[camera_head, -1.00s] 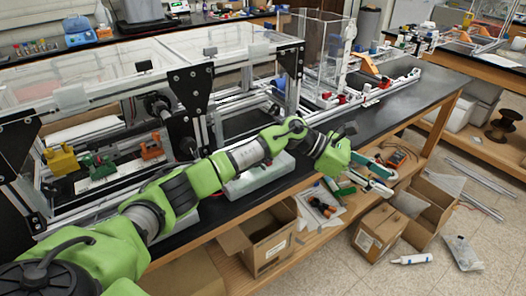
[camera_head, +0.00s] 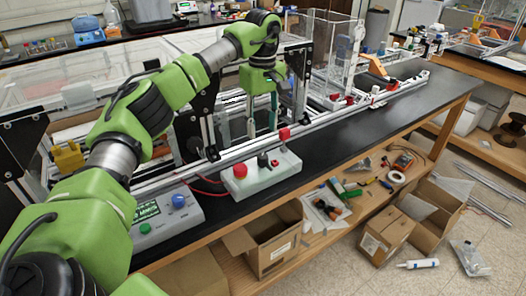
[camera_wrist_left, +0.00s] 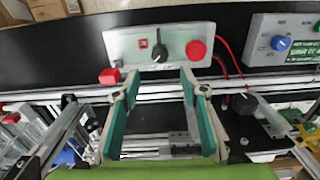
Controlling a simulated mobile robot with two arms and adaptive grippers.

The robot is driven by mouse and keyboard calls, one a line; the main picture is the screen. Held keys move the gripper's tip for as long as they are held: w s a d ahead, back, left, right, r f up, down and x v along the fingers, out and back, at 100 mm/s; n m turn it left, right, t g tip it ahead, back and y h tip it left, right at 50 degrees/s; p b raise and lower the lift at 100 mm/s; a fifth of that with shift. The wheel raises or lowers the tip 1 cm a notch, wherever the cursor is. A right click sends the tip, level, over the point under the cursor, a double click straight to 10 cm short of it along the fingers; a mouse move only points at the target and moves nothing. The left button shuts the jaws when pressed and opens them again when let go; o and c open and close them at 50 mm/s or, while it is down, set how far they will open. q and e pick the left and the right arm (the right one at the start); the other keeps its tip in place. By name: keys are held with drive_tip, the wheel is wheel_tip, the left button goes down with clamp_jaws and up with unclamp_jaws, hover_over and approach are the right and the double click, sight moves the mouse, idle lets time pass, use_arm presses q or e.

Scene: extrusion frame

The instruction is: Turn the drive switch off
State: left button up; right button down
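A white control box (camera_head: 262,178) sits on the black bench top near its front edge. It carries a red mushroom button (camera_head: 240,170), a black rotary knob (camera_head: 263,159) and a small red switch (camera_head: 275,163). No label reading "drive" can be made out. In the left wrist view the knob (camera_wrist_left: 162,50) points up and the red switch (camera_wrist_left: 143,43) is beside it. My left gripper (camera_head: 262,135) hangs behind the box, over the rails. Its teal fingers (camera_wrist_left: 158,82) are apart with nothing between them, and apart from the controls. My right gripper is not in view.
A grey display unit (camera_head: 165,215) with a blue knob stands left of the box, partly behind my left arm. A red block (camera_head: 284,133) sits by the rail (camera_head: 330,124) behind the box. The bench to the right (camera_head: 350,140) is clear.

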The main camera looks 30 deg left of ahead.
sight(262, 156)
use_arm(q)
wheel_tip(262, 156, down, 9)
drive_tip(key=shift+f+p, duration=0.2)
drive_tip(key=shift+p, duration=0.5)
drive_tip(key=c, duration=1.1)
